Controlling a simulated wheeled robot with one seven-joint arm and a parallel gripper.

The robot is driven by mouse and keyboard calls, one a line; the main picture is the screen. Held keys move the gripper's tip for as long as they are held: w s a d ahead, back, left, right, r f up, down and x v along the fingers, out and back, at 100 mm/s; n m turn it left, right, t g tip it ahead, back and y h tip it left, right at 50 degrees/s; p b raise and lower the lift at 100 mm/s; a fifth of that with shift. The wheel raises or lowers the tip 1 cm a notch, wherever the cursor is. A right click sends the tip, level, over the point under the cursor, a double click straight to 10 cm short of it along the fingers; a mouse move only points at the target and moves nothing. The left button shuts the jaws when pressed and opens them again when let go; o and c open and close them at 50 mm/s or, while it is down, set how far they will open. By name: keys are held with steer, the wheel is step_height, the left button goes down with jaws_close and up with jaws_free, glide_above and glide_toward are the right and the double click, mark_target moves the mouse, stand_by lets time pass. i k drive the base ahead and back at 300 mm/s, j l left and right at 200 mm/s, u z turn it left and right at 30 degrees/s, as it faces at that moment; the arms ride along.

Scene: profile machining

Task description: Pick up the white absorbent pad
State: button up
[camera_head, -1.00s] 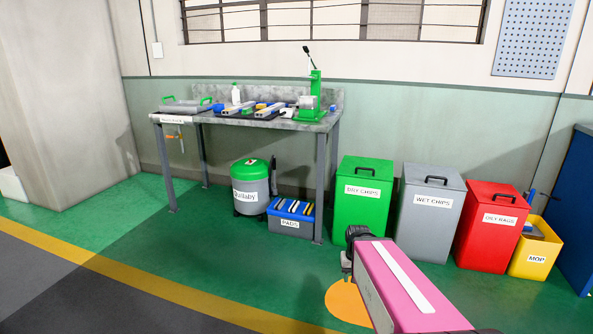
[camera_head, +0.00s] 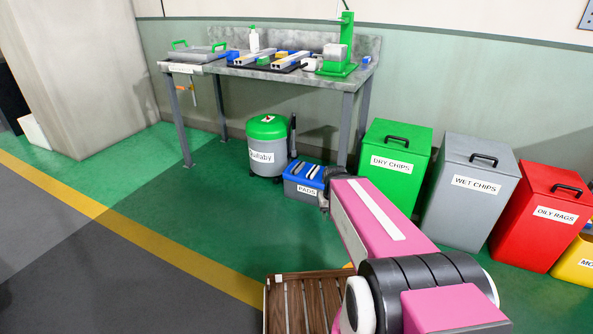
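A grey box with a blue top, labelled PADS (camera_head: 305,192), stands on the green floor below the front right of the workbench. Several narrow upright pieces show in its top, and a white one (camera_head: 312,171) is among them. They are too small to tell apart well. My pink arm reaches forward from the bottom right, and its dark far joint appears close to the box's right side in the picture.
A workbench (camera_head: 262,84) carries parts and a green press (camera_head: 340,48). Green (camera_head: 395,165), grey (camera_head: 468,195) and red (camera_head: 540,215) bins stand right. Open floor lies in front.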

mark_target(311, 173)
steer(key=k+j, duration=1.05)
steer(key=i+l+u, duration=0.1)
steer(key=i+l, duration=0.7)
steer(key=i+l+u, duration=0.15)
steer(key=i+l, duration=0.3)
steer(key=i+l+u, duration=0.1)
steer(key=i+l, duration=0.65)
steer(key=l, duration=0.2)
steer(key=i+l+u, duration=0.15)
steer(key=i+l, duration=0.2)
steer(key=l, duration=0.15)
